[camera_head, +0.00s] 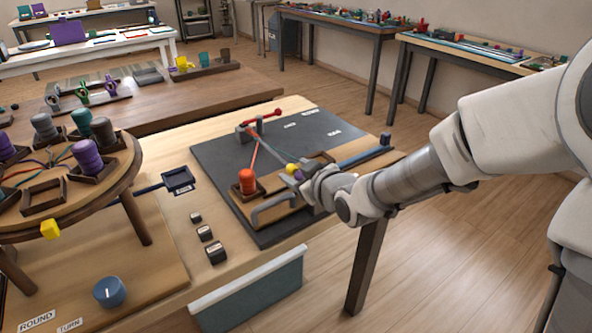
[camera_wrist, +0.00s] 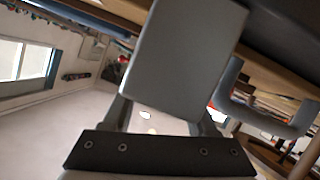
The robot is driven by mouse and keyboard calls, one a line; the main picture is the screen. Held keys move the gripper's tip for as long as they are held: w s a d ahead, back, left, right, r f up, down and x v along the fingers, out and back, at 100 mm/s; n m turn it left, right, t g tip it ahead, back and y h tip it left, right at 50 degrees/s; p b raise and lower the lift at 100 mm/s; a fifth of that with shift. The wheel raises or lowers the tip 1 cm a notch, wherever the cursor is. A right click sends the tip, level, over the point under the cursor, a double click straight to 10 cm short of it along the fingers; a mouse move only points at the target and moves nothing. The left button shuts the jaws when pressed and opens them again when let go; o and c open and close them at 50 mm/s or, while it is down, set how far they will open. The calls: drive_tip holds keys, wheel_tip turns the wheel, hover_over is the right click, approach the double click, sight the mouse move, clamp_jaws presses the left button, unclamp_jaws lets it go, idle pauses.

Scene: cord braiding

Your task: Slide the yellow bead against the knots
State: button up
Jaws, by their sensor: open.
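The yellow bead (camera_head: 292,169) shows in the head view at the tip of my gripper, above the wooden strip on the dark mat. My gripper (camera_head: 303,178) reaches in from the right, its fingers beside the bead; whether they touch it cannot be told. A pale cord (camera_head: 265,145) and a red cord (camera_head: 254,153) run from the peg block (camera_head: 247,130) towards the bead and the orange spool (camera_head: 247,181). The knots are too small to make out. In the wrist view a large grey finger (camera_wrist: 185,55) fills the middle; the bead does not show.
A blue-grey handle (camera_head: 272,208) stands on the board (camera_head: 290,212) close to my gripper; a similar handle shows in the wrist view (camera_wrist: 262,112). A blue bar (camera_head: 362,155) lies to the right. The round braiding stand (camera_head: 100,190) with several spools is at left. The mat's back (camera_head: 300,133) is mostly clear.

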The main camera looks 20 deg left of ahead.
clamp_jaws()
idle(1.4)
